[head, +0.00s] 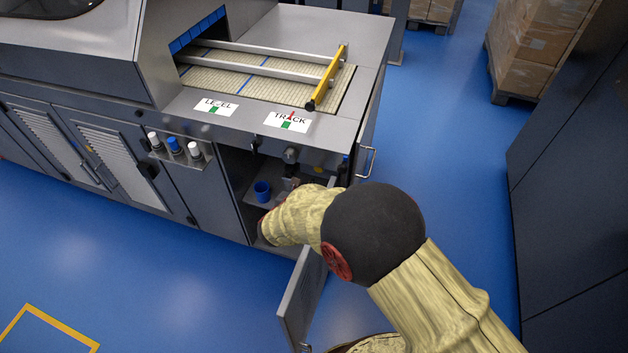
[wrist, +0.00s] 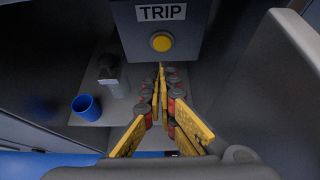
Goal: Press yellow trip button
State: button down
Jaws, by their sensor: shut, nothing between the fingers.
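The yellow trip button (wrist: 161,42) shows in the wrist view as a round button in a pale ring. It sits on the face of a grey box (wrist: 190,36), under a white TRIP label (wrist: 162,13). My gripper (wrist: 160,72) has yellow fingers that meet at the tips, shut and empty. The tips appear just below the button in the picture, with a visible gap. I cannot tell their exact distance from the box face.
The open cabinet door (head: 303,300) hangs close by my arm. A pale panel (wrist: 265,70) is close on the right.

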jog(key=p+v, duration=0.2)
jog(key=v, duration=0.4)
jog(key=shift+s+a, duration=0.15)
jog(key=shift+s, duration=0.15)
dwell(0.5)
